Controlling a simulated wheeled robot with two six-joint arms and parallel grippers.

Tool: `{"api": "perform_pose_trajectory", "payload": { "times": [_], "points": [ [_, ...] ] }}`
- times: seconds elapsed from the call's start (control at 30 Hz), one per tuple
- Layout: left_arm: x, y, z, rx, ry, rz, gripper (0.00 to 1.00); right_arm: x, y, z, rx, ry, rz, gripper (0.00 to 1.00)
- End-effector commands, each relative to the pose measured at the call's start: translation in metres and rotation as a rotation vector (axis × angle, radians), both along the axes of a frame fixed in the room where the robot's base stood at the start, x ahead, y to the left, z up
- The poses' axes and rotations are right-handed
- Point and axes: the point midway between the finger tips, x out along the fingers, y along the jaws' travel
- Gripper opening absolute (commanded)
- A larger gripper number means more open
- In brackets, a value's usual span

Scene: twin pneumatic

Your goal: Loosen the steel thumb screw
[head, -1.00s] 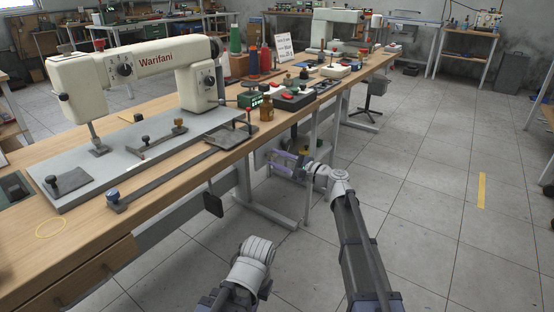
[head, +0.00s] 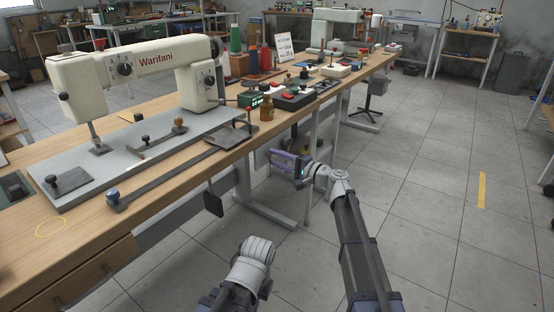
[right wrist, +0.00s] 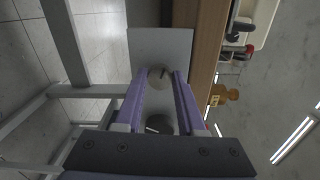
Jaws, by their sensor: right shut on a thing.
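My right gripper (head: 276,153) is beside the bench's front edge, below the top. In the right wrist view its two purple fingers (right wrist: 159,76) lie on either side of a pale round steel thumb screw (right wrist: 160,77) and are shut on it. The screw's face has a dark line mark and sits in front of a light grey plate (right wrist: 160,45). A second, darker round knob (right wrist: 159,125) with a light mark shows between the fingers, nearer the palm. In the head view the gripper hides the screw. My left gripper is out of view.
The wooden bench (head: 105,245) carries a cream Warifani machine (head: 150,65) on a grey base, a brown bottle (head: 267,108) and several small items. Bench legs (head: 312,175) stand close to my right gripper.

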Motion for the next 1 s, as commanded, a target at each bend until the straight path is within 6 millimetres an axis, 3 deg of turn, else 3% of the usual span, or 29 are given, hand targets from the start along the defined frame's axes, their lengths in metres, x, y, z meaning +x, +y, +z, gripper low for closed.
{"api": "perform_pose_trajectory", "payload": {
  "times": [0.3, 0.33, 0.6, 0.87, 1.0],
  "points": [
    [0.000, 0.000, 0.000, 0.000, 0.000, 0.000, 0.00, -0.001, 0.000, -0.001, -0.004, 0.000, 0.001, 0.00],
    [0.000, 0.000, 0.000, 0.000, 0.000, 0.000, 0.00, -0.001, 0.000, -0.001, -0.004, 0.000, 0.001, 0.40],
    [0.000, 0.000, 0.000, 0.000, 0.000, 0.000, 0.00, -0.001, 0.000, 0.000, -0.001, 0.000, 0.001, 0.69],
    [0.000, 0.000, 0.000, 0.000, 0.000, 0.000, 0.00, -0.001, -0.001, 0.000, -0.001, 0.001, 0.000, 0.69],
    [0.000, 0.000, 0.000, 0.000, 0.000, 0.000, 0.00, -0.011, -0.014, 0.000, -0.001, 0.001, -0.002, 0.69]
  ]
}}
